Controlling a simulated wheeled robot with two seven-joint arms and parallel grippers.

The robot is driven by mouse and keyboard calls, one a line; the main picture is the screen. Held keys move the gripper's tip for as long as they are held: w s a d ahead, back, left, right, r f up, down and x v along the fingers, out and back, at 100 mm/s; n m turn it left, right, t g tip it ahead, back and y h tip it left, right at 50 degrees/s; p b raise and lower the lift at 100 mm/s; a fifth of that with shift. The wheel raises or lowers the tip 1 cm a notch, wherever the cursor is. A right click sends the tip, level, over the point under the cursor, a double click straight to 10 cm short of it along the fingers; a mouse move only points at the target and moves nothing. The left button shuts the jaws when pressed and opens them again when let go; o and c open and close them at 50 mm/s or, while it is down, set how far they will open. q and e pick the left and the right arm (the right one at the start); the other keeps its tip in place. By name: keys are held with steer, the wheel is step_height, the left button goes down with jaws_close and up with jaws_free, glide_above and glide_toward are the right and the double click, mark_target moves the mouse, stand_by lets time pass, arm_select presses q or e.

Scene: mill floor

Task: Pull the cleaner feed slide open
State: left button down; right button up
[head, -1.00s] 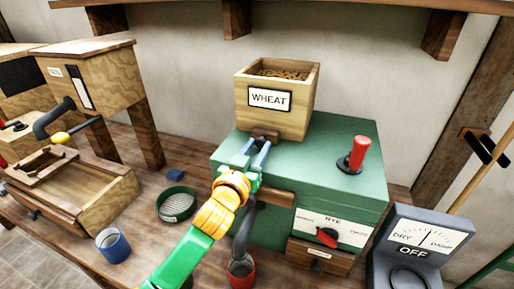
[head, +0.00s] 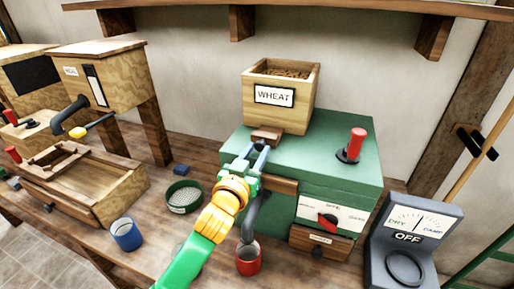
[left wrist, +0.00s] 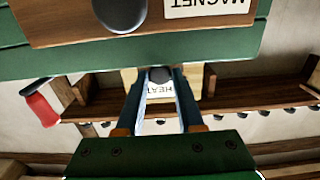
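The cleaner feed slide (head: 267,136) is a small brown wooden slide at the foot of the wheat hopper (head: 290,115), on top of the green machine (head: 325,160). It sticks out toward me and has a dark round knob (head: 260,145). My left gripper (head: 259,150) reaches in over the machine's front edge, its blue-grey fingers on either side of the knob. In the left wrist view the knob (left wrist: 160,75) sits between the fingertips, which look closed on it. The fingers partly hide the knob. My right gripper is out of view.
A red-handled lever (head: 355,145) stands on the machine's top. A magnet drawer (left wrist: 70,25) shows close in the left wrist view. A gauge (head: 408,235) stands at right.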

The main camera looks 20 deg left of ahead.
arm_select(q)
steer(key=c, duration=1.5)
jaws_free()
steer(key=shift+s, duration=0.55)
steer(key=o, duration=0.3)
steer(key=shift+r, duration=0.1)
steer(key=o, duration=0.4)
steer(key=shift+w, duration=0.3)
steer(key=shift+o, duration=1.3)
steer(key=shift+w+f, duration=0.25)
steer(key=shift+w, duration=0.25)
steer(key=shift+s+r, duration=0.1)
steer(key=shift+s, duration=0.45)
steer(key=s+b, duration=0.1)
steer(key=s, duration=0.5)
steer(key=shift+s+a+b, duration=0.15)
steer(key=shift+b, duration=0.2)
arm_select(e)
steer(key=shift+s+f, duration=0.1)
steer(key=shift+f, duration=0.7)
